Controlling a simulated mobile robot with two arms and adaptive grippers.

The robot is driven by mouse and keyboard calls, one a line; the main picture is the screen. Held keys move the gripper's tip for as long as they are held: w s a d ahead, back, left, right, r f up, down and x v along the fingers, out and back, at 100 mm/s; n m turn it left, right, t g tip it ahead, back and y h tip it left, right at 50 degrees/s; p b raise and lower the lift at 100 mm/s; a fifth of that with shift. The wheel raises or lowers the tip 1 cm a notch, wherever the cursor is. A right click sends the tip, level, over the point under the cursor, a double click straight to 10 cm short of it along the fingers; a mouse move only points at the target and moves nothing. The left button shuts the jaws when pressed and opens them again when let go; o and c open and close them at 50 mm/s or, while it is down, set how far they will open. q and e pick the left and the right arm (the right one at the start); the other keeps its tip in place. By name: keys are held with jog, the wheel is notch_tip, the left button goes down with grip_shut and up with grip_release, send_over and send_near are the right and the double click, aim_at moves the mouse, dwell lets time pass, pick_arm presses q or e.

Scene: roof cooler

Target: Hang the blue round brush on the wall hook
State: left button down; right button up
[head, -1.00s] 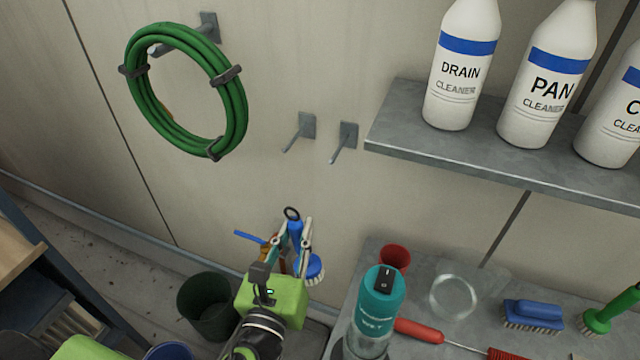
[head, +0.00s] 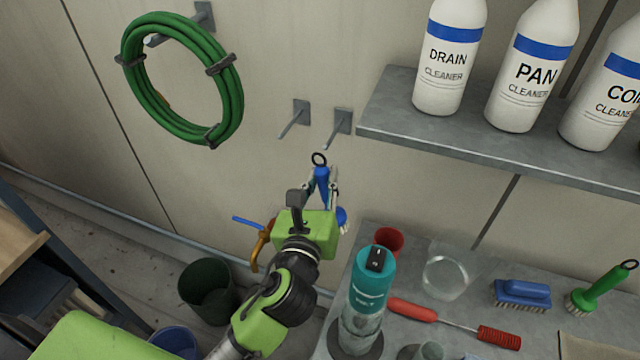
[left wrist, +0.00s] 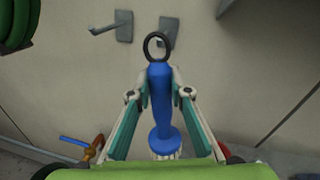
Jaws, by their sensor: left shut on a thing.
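The blue round brush (head: 321,184) is upright in my left gripper (head: 322,182), handle up, with a black ring (head: 319,159) at its top and bristles below. In the left wrist view the brush (left wrist: 161,105) stands between the two fingers, which are shut on its handle (left wrist: 160,78). Two empty grey wall hooks are on the wall: a left one (head: 300,112) and a right one (head: 342,121). In the left wrist view the ring (left wrist: 157,46) overlaps the right hook's lower part (left wrist: 168,31). My right gripper is not in view.
A green hose (head: 232,95) hangs on another hook at the left. A shelf (head: 450,143) with white bottles juts out right of the hooks. Below it, a counter (head: 400,345) holds a teal device (head: 370,285) and brushes. A blue-handled tap (head: 262,245) is left of my gripper.

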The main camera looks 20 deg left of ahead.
pick_arm(q)
jog(key=shift+w, duration=0.6)
jog(key=shift+w+f+b, duration=0.1)
jog(key=shift+w+b, duration=0.25)
jog(key=shift+w, duration=0.15)
jog(key=w, duration=0.2)
jog(key=w+f, duration=0.1)
jog(key=w, duration=0.2)
jog(key=shift+d, duration=0.1)
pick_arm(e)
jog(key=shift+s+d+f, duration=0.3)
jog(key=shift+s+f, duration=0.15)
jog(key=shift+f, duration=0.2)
pick_arm(q)
jog(key=c, duration=1.8)
grip_release()
